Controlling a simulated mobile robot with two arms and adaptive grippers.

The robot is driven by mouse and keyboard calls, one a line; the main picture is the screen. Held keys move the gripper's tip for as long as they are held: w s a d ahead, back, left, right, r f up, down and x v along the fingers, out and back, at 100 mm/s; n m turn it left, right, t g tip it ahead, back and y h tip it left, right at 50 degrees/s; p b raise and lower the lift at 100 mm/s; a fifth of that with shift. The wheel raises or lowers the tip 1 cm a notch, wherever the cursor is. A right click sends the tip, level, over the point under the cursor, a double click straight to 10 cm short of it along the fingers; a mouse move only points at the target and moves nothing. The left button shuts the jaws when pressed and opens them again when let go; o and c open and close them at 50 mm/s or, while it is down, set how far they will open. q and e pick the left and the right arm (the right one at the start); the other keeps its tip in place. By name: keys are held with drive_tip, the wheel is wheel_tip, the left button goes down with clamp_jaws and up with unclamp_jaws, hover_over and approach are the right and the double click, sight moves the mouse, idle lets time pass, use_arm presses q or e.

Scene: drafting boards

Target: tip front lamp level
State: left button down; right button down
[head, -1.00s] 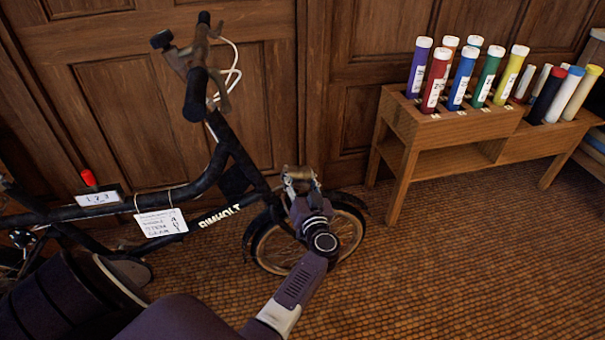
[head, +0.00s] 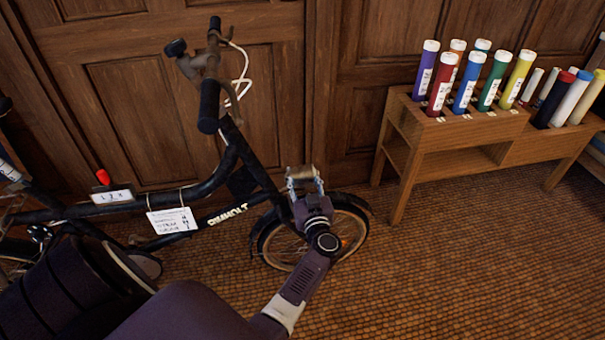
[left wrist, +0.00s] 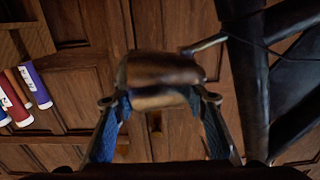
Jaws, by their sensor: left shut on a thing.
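A dark bicycle (head: 200,185) marked RIMHOLT stands along the wooden wall, its front wheel at the right. Its front lamp, a small brownish metal body (head: 299,172), sits above the front wheel (head: 348,235). My left gripper (head: 304,184) reaches over the wheel and is shut on the lamp. In the left wrist view the lamp (left wrist: 160,75) is between the two fingertips, with a thin bracket running right to the dark frame. Its exact tilt is hard to tell. My right gripper is not in view.
A wooden rack (head: 440,130) with several coloured tubes stands at the right. A white tag (head: 172,221) hangs from the bicycle frame. The handlebar (head: 209,105) rises above and left of my left gripper. The tiled floor (head: 420,270) at the lower right is clear.

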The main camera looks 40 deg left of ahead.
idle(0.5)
use_arm(q)
drive_tip(key=c, duration=1.2)
unclamp_jaws()
drive_tip(key=shift+o, duration=0.2)
